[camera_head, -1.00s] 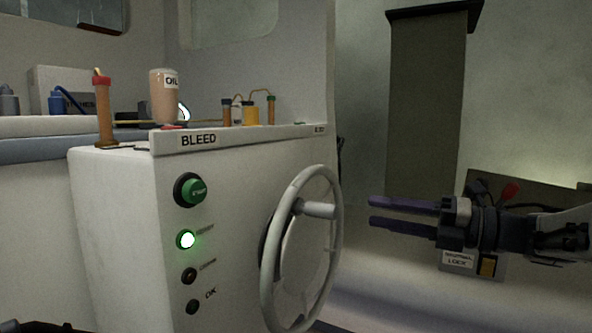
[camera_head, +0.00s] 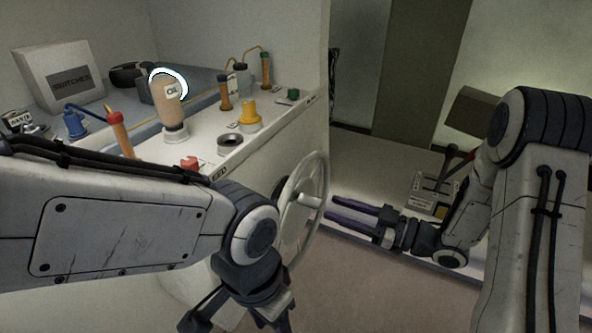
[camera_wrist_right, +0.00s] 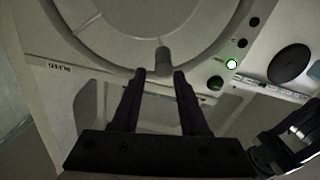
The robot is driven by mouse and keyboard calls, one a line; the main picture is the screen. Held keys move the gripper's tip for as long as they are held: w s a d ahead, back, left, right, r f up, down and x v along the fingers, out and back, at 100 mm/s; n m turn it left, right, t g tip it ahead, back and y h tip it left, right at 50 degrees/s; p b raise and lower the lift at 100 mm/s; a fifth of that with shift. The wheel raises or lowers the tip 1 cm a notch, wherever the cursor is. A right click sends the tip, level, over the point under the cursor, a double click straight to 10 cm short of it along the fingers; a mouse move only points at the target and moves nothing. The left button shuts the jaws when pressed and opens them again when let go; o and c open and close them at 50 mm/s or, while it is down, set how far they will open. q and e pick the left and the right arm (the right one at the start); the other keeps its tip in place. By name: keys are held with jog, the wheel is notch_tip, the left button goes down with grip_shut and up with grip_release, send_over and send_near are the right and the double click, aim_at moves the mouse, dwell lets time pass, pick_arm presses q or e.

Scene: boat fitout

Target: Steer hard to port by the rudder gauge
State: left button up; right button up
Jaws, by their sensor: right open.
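The pale steering wheel (camera_head: 324,174) stands upright on the side of the white console, partly hidden behind my left arm. My left gripper (camera_head: 250,300) is low, partly cut off by the frame's bottom edge. I cannot make out a rudder gauge.
On the console top stand an oil bottle (camera_head: 169,110), an orange handle (camera_head: 122,136), a yellow-capped fitting (camera_head: 249,114) and a red knob (camera_head: 190,163). A lock box (camera_head: 431,196) with a lever lies beyond my right gripper.

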aim_at(298, 197)
jog(key=shift+m, duration=0.4)
jog(key=x, duration=0.3)
jog(key=p+x, duration=0.1)
jog(key=x, duration=0.3)
jog(key=p+x, duration=0.1)
jog(key=x, duration=0.2)
jog(key=shift+s+a, duration=0.15)
jog(key=shift+a, duration=0.2)
pick_arm(q)
notch_tip(298, 197, up, 3)
jog(key=shift+r, duration=0.1)
pick_arm(e)
grip_shut()
dwell(0.4)
